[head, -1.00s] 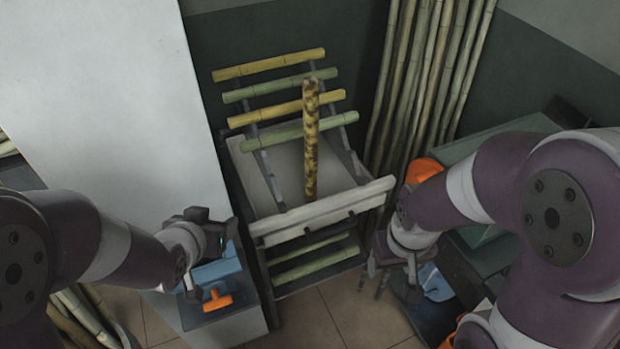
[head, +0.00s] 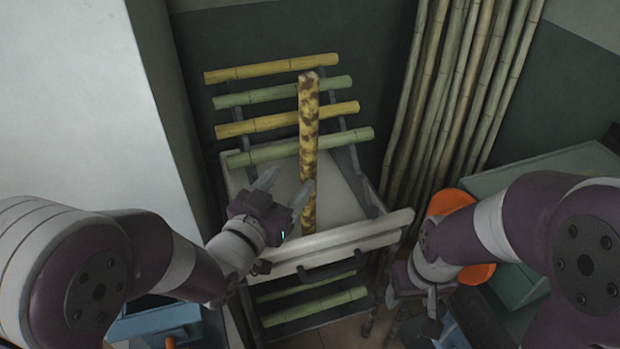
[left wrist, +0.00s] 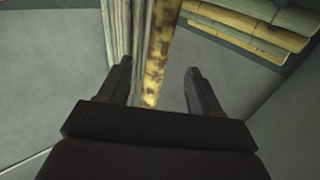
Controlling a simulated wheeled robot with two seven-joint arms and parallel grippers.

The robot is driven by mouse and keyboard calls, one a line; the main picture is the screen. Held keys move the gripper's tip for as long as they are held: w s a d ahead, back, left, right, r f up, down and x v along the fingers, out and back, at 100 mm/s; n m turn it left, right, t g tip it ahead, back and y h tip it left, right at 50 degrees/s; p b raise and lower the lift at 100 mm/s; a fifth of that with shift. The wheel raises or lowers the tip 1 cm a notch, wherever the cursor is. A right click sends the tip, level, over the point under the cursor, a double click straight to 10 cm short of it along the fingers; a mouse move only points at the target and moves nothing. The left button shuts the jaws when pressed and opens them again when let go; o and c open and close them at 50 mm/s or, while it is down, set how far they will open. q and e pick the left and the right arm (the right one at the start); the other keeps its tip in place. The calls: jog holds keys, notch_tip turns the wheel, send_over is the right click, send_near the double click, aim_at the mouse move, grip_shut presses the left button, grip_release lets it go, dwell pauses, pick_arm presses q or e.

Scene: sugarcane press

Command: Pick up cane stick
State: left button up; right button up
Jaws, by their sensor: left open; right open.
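The cane stick (head: 308,125) is a yellow, brown-mottled stalk. It stands upright in the white tray (head: 345,200) of the rack, in front of the slanted cane rungs. My left gripper (head: 284,188) is open, just left of and in front of the stick's lower part. In the left wrist view the stick (left wrist: 158,50) shows beyond and between the two open fingers (left wrist: 158,82); nothing is gripped. My right gripper (head: 410,318) is open and empty at the lower right, below the tray's front edge and away from the stick.
Green and yellow cane rungs (head: 290,107) lean behind the stick. Tall canes (head: 450,90) stand against the wall. An orange object (head: 476,273) and a green box (head: 550,175) are at the right.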

aim_at(304, 168)
pick_arm(q)
jog(key=x, duration=0.7)
jog(key=shift+w+d+f, duration=0.3)
jog(key=shift+f, duration=0.05)
jog(key=shift+r, duration=0.1)
grip_shut()
